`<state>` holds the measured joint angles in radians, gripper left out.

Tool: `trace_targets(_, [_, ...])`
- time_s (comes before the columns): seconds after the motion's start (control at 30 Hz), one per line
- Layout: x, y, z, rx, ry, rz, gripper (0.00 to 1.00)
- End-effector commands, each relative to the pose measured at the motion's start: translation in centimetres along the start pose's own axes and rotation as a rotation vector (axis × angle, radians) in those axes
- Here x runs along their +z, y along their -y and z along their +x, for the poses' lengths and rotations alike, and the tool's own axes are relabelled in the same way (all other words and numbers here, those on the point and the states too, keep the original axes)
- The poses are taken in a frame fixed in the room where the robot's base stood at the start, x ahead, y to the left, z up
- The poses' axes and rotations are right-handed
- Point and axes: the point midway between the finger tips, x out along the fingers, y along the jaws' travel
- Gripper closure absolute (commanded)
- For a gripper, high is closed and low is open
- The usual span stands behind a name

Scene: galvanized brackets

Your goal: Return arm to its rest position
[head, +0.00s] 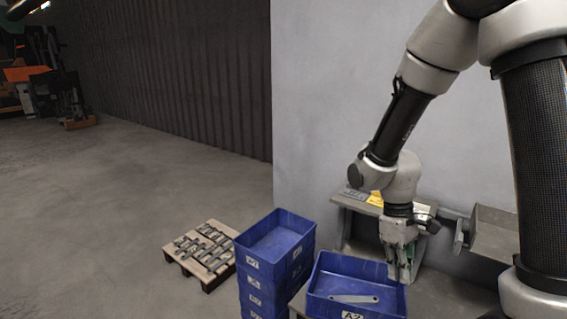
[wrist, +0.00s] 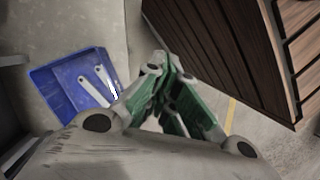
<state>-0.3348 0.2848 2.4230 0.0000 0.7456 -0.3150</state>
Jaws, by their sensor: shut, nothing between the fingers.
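My gripper (head: 404,272) points down at the far right edge of the blue bin marked A2 (head: 352,309). Its fingers, with green pads, also show in the wrist view (wrist: 166,75); they are shut and empty. The arm reaches down from the upper right, bent at the elbow. A flat grey bracket (head: 354,299) lies in the bin. The wrist view shows the blue bin (wrist: 62,112) left of the fingers, with two light metal brackets (wrist: 96,92) in it. I cannot tell whether the gripper touches the bin's rim.
A stack of blue bins (head: 262,268) stands left of the A2 bin; its top one looks empty. A pallet (head: 207,251) with several metal pieces lies on the floor. A grey bench (head: 362,203) stands behind the gripper, against a pale wall (head: 330,90).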

Motion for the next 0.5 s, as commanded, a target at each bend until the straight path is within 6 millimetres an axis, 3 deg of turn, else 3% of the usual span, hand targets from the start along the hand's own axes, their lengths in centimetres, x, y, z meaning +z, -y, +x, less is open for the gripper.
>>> trace_targets(0.03, [1.5,-0.2,-2.3,0.004,-0.038,0.089,1.0])
trace_targets(0.2, [6.9,-0.3,-7.8,0.004,-0.152,0.349,1.0])
trace_targets(0.5, [14.9,-0.2,-14.6,0.053,-0.471,0.555,1.0])
